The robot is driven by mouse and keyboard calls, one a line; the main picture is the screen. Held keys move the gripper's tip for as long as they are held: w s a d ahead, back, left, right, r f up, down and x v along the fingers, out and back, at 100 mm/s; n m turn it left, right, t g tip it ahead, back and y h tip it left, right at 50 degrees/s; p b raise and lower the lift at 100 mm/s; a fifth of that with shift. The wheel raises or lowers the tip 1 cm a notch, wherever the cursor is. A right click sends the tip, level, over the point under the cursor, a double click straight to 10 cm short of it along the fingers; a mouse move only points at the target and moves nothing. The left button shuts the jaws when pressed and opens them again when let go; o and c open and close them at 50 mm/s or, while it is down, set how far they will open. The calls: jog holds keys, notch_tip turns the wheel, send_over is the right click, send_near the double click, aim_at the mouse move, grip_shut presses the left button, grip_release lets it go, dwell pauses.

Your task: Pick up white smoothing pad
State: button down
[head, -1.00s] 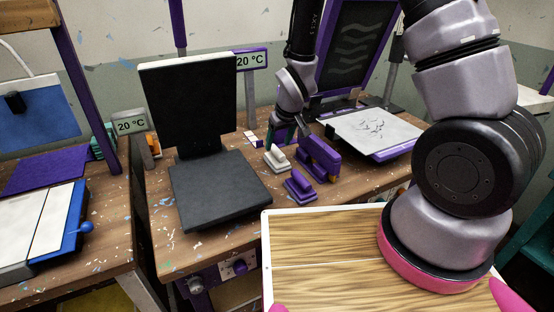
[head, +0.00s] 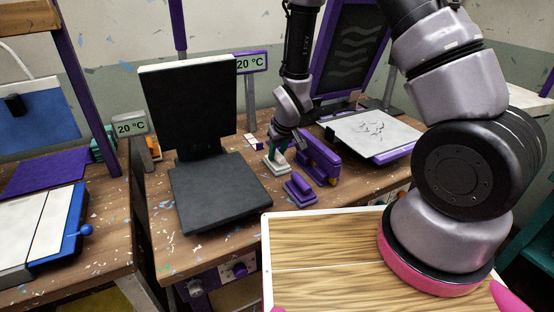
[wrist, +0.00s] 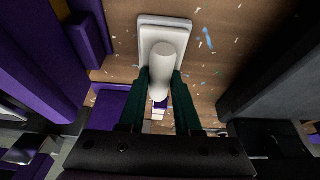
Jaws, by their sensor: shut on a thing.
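The white smoothing pad (head: 277,165) sits on the wooden bench between the black hinged press and the purple tools. In the wrist view, the pad's flat base (wrist: 165,22) and rounded handle (wrist: 160,68) show. My gripper (head: 279,148) reaches down over the pad. Its green fingers (wrist: 160,82) stand on both sides of the handle and are shut on it. The base appears to be on or just over the bench; I cannot tell whether there is a gap.
A purple smoothing pad (head: 299,187) and a purple upright tool (head: 320,158) stand close on the right. The black hinged press (head: 220,188) is on the left. A panel with line marks (head: 373,134) lies at the back right. Bare bench shows around the pad.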

aim_at(277, 151)
jog(key=shift+r, duration=0.1)
notch_tip(277, 151, up, 10)
jog(key=shift+f, duration=0.1)
dwell(0.3)
